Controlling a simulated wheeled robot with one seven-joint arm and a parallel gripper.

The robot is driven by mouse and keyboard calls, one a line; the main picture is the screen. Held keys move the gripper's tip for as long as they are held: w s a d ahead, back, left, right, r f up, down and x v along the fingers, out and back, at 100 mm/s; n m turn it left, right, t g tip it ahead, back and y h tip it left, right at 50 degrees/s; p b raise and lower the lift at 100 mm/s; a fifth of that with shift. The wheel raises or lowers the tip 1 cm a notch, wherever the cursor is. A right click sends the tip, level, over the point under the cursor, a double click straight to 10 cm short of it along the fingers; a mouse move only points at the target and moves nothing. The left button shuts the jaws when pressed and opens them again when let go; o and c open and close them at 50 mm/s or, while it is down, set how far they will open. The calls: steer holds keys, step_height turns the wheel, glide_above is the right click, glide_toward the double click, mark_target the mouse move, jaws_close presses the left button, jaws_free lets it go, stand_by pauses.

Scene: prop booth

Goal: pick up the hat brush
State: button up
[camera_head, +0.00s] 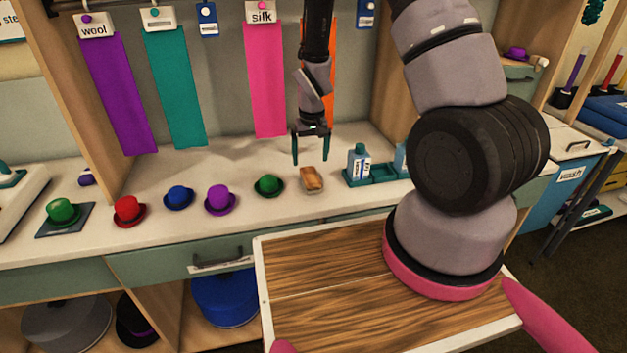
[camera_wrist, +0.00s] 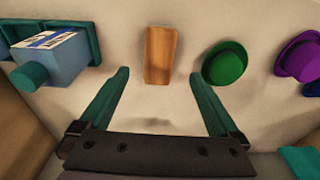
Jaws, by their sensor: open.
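The hat brush (camera_head: 312,179) is a small brown wooden block-shaped piece lying on the pale counter, between a green hat and a teal tray. In the wrist view the brush (camera_wrist: 160,55) lies beyond the fingertips, near the middle of the gap between them. My gripper (camera_head: 310,161) has teal fingers pointing down, above and slightly behind the brush in the head view. In the wrist view my gripper (camera_wrist: 160,74) is open with nothing between its fingers. The brush is apart from both fingers.
The green hat (camera_head: 268,185) sits close left of the brush, with purple (camera_head: 220,199), blue (camera_head: 178,197) and red (camera_head: 128,209) hats farther left. A blue bottle (camera_head: 358,163) stands in the teal tray (camera_head: 382,174) at right. Hanging cloth strips, including pink (camera_head: 265,80), are behind.

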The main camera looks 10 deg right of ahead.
mark_target(310, 174)
steer(key=f, duration=0.2)
steer(key=w+f, duration=0.1)
steer(key=f, duration=0.5)
steer(key=shift+w+f, duration=0.1)
steer(key=shift+w, duration=0.05)
jaws_close()
steer(key=shift+r, duration=5.05)
